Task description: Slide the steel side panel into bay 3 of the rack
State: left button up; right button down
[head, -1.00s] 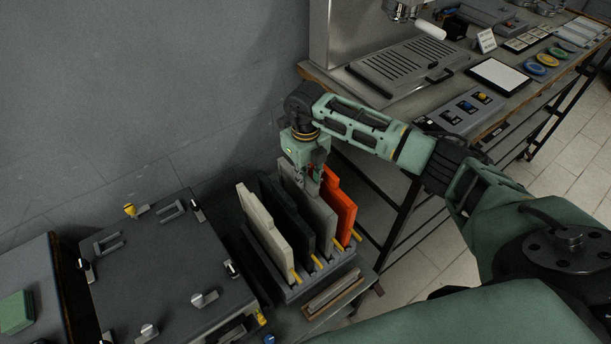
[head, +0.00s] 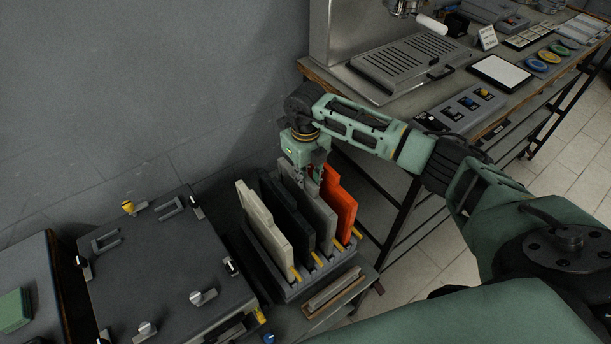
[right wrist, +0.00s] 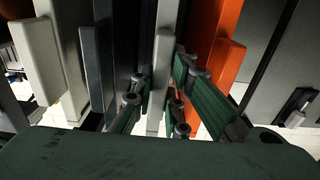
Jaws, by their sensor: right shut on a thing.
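The grey steel side panel (head: 318,222) stands upright in the rack (head: 292,293), third from the left, between a black panel (head: 288,218) and an orange panel (head: 342,205). My right gripper (head: 313,184) is above the rack, shut on the panel's upper edge. In the right wrist view the steel panel (right wrist: 161,70) runs between the two green fingers. The panel's lower edge is hidden, so I cannot tell how deep it sits. My left gripper is not in view.
A cream panel (head: 264,225) stands at the rack's left end. Yellow pegs stick out along the rack's front. A dark box with knobs (head: 165,265) is close on the left. A workbench (head: 425,100) with a steel machine is at the back right.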

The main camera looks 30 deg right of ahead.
jog(key=shift+f, duration=0.1)
jog(key=c, duration=1.7)
grip_release()
jog(key=shift+o, duration=0.3)
jog(key=shift+r, duration=0.45)
notch_tip(320, 180, up, 11)
jog(key=shift+a, duration=0.1)
